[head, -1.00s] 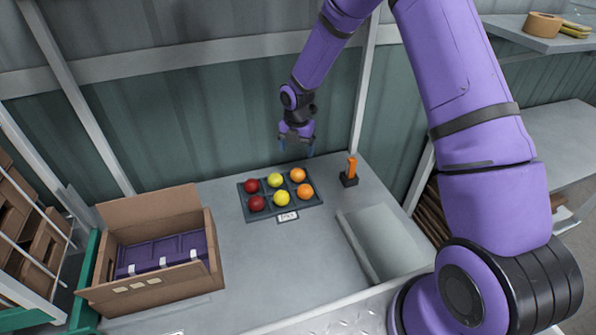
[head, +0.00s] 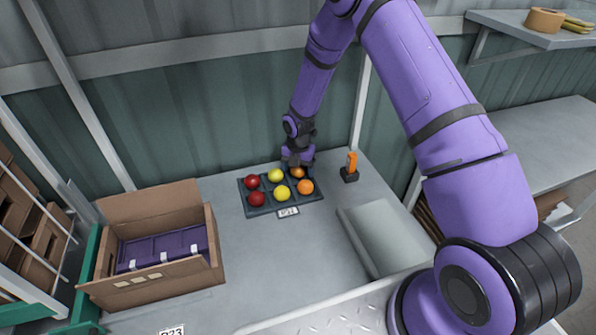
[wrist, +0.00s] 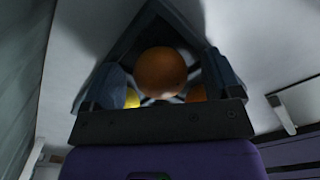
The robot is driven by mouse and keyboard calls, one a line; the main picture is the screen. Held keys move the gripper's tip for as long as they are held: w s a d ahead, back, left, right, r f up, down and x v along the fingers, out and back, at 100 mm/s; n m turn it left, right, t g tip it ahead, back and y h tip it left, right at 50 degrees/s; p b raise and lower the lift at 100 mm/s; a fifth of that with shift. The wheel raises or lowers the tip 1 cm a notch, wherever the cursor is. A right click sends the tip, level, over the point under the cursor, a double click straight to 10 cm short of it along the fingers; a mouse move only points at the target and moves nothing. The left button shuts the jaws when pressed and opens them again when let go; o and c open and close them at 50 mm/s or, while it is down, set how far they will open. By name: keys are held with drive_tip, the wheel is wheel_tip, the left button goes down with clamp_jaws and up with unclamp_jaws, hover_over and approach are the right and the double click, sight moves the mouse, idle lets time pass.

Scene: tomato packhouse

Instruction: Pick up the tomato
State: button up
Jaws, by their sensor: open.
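A dark tray (head: 259,211) on the table holds several tomatoes: two red ones (head: 257,199) at the left, two yellow ones (head: 282,192) in the middle and two orange ones at the right. My gripper (head: 298,170) is low over the back right orange tomato (head: 297,174) and partly hides it in the head view. In the wrist view that orange tomato (wrist: 161,72) sits between the two open fingers, with no clear contact on either side. The front right orange tomato (head: 305,187) sits in front of it.
An open cardboard box (head: 150,282) with purple crates (head: 165,250) stands at the left. A small orange-handled tool in a dark base (head: 350,166) stands right of the tray. A grey slab (head: 380,240) lies at the right front. Bare table (head: 260,265) lies in front of the tray.

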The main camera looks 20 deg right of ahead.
drive_tip(key=c, duration=0.8)
drive_tip(key=shift+r, duration=0.1)
